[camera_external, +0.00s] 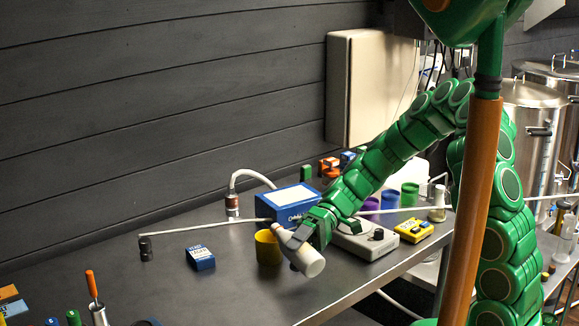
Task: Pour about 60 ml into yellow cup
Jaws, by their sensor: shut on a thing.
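The yellow cup (267,249) stands upright on the dark bench, partly hidden behind the white bottle. My gripper (309,234) is shut on the white bottle (297,251), which is tilted, its narrow end at upper left by the cup's rim and its wide end at lower right, nearer the camera. I cannot tell whether the narrow end is over the cup's mouth or in front of it. No liquid stream shows, and the level inside the cup is hidden.
A blue box (288,204) stands behind the cup, and a grey device with a knob (365,241) is to its right. Purple (389,200) and green (410,194) cups stand behind my arm. A small blue box (201,258) lies left; bare bench surrounds it.

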